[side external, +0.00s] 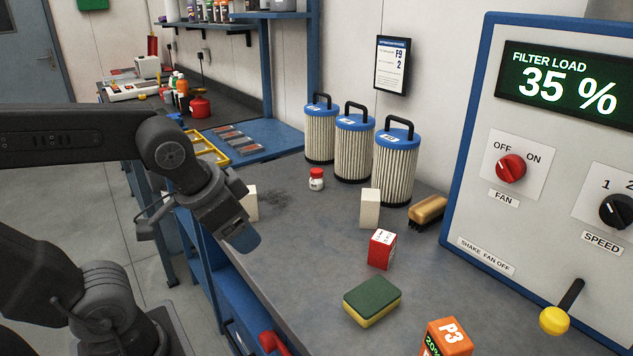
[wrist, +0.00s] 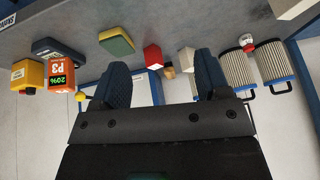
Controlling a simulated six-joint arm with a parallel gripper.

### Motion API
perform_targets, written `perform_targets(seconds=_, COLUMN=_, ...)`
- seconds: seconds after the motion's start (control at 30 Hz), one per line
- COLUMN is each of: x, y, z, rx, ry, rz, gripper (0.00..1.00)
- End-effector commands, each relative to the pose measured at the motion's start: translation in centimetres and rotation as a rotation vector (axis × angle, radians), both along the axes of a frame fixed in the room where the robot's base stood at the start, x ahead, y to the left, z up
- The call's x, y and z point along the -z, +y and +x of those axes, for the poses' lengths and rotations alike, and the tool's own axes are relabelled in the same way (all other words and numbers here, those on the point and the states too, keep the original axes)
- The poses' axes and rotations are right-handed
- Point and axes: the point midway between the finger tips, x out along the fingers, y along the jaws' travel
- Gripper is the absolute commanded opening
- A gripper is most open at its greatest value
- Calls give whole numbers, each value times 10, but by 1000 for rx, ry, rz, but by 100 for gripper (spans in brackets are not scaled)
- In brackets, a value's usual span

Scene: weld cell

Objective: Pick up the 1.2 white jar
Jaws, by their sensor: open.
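In the wrist view a small white and red item that looks like the same jar (wrist: 247,44) is at the upper right, near the filters. My gripper (side external: 241,236) is open and empty over the bench's left edge, left of and nearer the camera than the jar. In the wrist view my two gripper fingers (wrist: 162,80) are spread apart with no object held between them.
Three blue-topped filters (side external: 354,149) stand behind the jar. White blocks (side external: 370,207), a red box (side external: 382,249), a brush (side external: 428,212), a sponge (side external: 372,300) and an orange P3 box (side external: 448,338) are on the bench. The control panel (side external: 560,150) bounds the right.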

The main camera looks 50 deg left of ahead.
Motion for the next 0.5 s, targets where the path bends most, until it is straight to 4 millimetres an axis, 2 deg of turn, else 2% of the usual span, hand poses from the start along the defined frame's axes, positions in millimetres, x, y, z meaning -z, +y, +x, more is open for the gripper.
perform_targets(seconds=0.27, x=17, y=91, z=57, rx=239, ry=250, rz=591, gripper=69)
perform_targets(seconds=0.5, x=19, y=172, z=129, rx=541, ry=509, rz=1130, gripper=69)
